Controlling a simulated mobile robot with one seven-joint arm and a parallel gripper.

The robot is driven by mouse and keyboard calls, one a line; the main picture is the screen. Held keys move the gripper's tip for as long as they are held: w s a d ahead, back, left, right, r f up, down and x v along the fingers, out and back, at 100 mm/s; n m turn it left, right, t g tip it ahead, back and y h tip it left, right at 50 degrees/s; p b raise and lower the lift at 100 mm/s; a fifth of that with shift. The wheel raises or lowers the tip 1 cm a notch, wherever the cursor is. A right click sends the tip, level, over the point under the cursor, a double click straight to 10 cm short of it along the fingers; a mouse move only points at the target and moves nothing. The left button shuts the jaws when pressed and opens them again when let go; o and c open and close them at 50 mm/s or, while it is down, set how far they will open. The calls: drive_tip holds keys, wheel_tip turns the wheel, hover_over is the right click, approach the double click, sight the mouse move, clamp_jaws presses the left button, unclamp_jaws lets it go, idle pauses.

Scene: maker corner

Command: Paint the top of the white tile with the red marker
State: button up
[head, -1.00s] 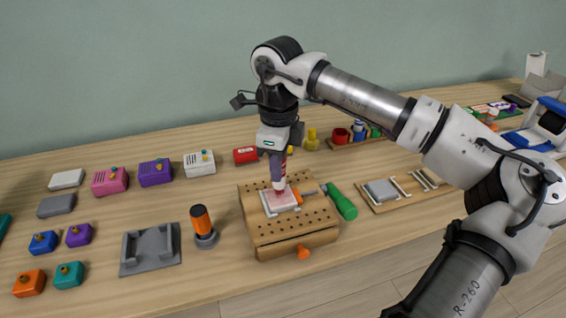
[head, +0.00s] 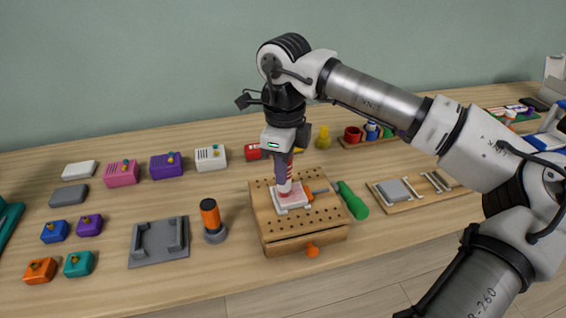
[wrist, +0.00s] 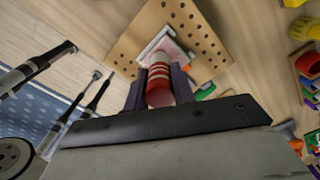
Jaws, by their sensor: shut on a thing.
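My gripper (head: 282,166) is shut on the red marker (head: 285,185), which has white stripes and points down at the tile. The white tile (head: 280,207) lies flat on the wooden work block with peg holes (head: 268,230). Much of its top shows pink-red colour, with white along the edges. The marker's tip is at the tile's top; whether it touches is hard to tell. In the wrist view the marker (wrist: 160,78) sits between my two fingers and hides part of the tile (wrist: 157,43) beyond it.
An orange clamp piece (head: 308,196) sits beside the tile. A green handle (head: 353,201) lies right of the block. A black-and-orange cylinder (head: 211,216) and a grey cradle (head: 159,241) stand left. Several coloured boxes fill the left of the table. A wooden tray (head: 410,197) lies right.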

drive_tip(key=shift+s, duration=0.15)
drive_tip(key=shift+s+d, duration=0.3)
drive_tip(key=shift+s, duration=0.25)
drive_tip(key=shift+w+d, duration=0.25)
drive_tip(key=shift+d, duration=0.4)
drive_tip(key=shift+d, duration=0.1)
drive_tip(key=shift+w+d+b, duration=0.3)
drive_tip(key=shift+d, duration=0.2)
drive_tip(key=shift+w+a, duration=0.3)
drive_tip(key=shift+w, duration=0.35)
drive_tip(key=shift+w+a, duration=0.25)
drive_tip(key=shift+w, duration=0.35)
drive_tip(key=shift+s+a, duration=0.25)
drive_tip(key=shift+a, duration=0.4)
drive_tip(key=shift+s+a, duration=0.25)
drive_tip(key=shift+a, duration=0.35)
drive_tip(key=shift+s, duration=0.15)
